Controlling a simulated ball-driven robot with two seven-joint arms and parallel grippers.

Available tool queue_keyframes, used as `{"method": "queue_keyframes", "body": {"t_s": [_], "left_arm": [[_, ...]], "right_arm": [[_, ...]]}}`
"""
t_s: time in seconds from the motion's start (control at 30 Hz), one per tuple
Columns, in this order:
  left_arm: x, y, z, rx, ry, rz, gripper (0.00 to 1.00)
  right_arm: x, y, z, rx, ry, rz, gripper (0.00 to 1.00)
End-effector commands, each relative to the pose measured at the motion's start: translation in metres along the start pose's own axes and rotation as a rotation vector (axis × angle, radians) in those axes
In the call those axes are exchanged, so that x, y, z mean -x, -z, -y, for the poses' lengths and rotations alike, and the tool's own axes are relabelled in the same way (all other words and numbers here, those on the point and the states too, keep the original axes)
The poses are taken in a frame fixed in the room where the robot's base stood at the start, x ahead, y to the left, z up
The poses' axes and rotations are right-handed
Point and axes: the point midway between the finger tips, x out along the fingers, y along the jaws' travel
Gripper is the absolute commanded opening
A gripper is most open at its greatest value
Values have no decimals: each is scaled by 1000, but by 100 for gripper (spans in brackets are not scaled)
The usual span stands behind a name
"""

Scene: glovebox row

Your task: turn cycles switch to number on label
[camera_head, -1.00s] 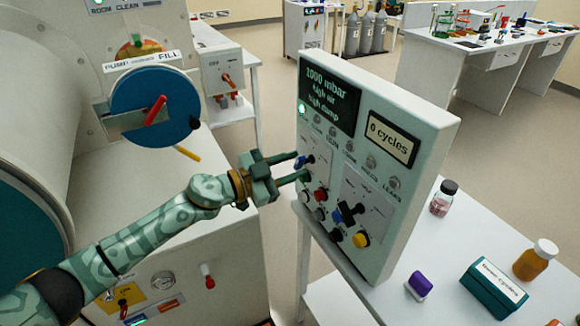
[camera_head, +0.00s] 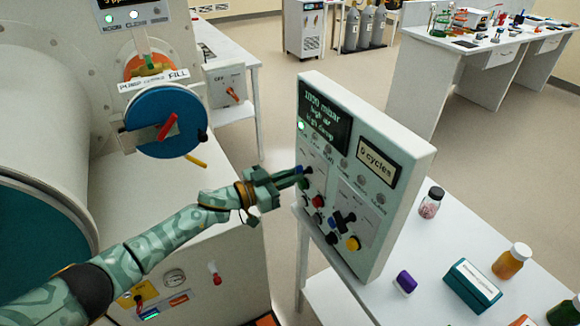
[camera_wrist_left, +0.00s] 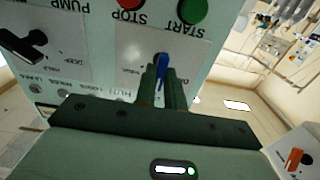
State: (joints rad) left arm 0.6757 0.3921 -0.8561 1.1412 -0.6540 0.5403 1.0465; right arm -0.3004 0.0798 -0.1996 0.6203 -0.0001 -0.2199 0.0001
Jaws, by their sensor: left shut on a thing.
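The knob sits on a white dial plate (camera_wrist_left: 130,48) whose print is too small to read. The control panel (camera_head: 400,200) stands upright, and its cycles display (camera_head: 377,160) reads "0 cycles". A teal box (camera_head: 467,296) with a white label (camera_head: 478,279) lies on the table; the label's words are unreadable. My right gripper is not in view.
A green START button (camera_wrist_left: 193,10) and a red STOP button (camera_wrist_left: 132,3) are close to the knob. A pink-filled jar (camera_head: 430,205), amber bottle (camera_head: 510,262) and purple item (camera_head: 405,282) stand on the table.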

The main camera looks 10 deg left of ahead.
Motion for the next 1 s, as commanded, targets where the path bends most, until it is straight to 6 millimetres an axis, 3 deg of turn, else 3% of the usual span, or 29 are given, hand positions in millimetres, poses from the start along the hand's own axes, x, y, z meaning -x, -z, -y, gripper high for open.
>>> {"method": "queue_keyframes", "body": {"t_s": [0.3,0.4,0.77,0.87,1.0], "left_arm": [[0,-1,0,19,0,-3,0],[0,-1,0,18,0,-2,33],[5,0,1,16,0,-1,33],[19,0,1,16,1,0,33],[53,0,1,16,1,2,33]], "right_arm": [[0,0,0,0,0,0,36],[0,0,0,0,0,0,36],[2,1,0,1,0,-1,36],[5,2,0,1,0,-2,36],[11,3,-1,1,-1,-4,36]]}}
